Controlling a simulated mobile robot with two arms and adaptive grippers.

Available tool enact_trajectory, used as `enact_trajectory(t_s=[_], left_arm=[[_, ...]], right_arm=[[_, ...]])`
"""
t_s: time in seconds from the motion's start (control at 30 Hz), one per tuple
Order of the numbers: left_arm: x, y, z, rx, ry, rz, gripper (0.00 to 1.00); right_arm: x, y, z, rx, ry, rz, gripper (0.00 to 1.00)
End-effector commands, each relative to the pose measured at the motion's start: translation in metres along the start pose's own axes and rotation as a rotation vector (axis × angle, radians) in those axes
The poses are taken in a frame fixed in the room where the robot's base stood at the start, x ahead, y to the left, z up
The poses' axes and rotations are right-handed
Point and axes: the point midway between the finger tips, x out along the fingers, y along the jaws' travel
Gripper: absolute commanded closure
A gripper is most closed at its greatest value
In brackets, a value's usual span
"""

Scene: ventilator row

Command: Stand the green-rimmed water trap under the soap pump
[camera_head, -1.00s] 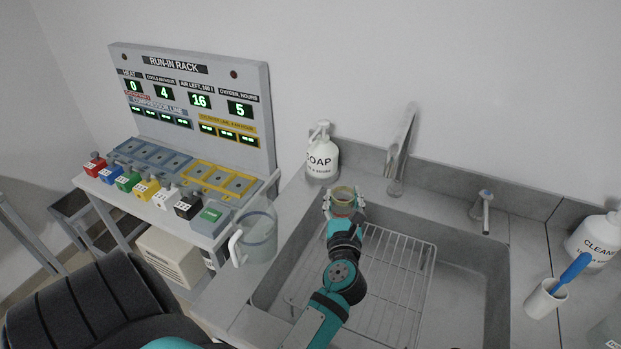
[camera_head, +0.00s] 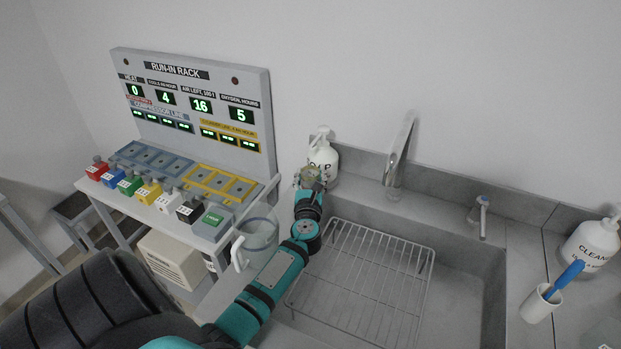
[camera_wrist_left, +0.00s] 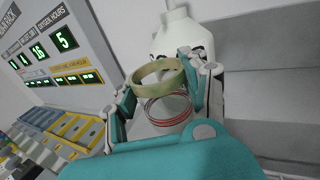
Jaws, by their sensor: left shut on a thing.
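The water trap (camera_wrist_left: 166,108) is a small clear cup with a pale olive-green rim and red lines around its wall. My left gripper (camera_wrist_left: 172,88) is shut on it, a finger on each side, and holds it roughly upright. In the head view, my left gripper (camera_head: 311,178) is just in front of the white soap pump (camera_head: 325,155) and covers part of its label; the trap's rim barely shows there. In the wrist view, the soap pump (camera_wrist_left: 184,36) stands right behind the trap. I cannot tell whether the trap touches the counter. My right gripper is out of view.
The sink holds a wire rack (camera_head: 365,275), with a tap (camera_head: 399,155) behind it. A clear jug (camera_head: 258,240) stands left of the sink. The run-in rack (camera_head: 190,110) with several coloured blocks is further left. A cleaner bottle (camera_head: 592,245) and a cup (camera_head: 540,303) are at right.

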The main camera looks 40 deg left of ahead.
Motion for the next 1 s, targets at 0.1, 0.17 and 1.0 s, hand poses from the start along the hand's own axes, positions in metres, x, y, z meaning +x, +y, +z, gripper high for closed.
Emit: enact_trajectory(t_s=[0.1,0.17,1.0], left_arm=[[0.0,0.0,-0.016,0.004,0.0,0.001,0.83],[0.0,0.0,-0.018,0.003,0.0,0.0,0.83],[-0.001,0.0,-0.019,0.001,0.0,0.0,0.31]], right_arm=[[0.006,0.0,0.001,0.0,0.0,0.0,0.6],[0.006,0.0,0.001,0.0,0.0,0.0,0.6],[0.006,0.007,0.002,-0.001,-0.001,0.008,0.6]])
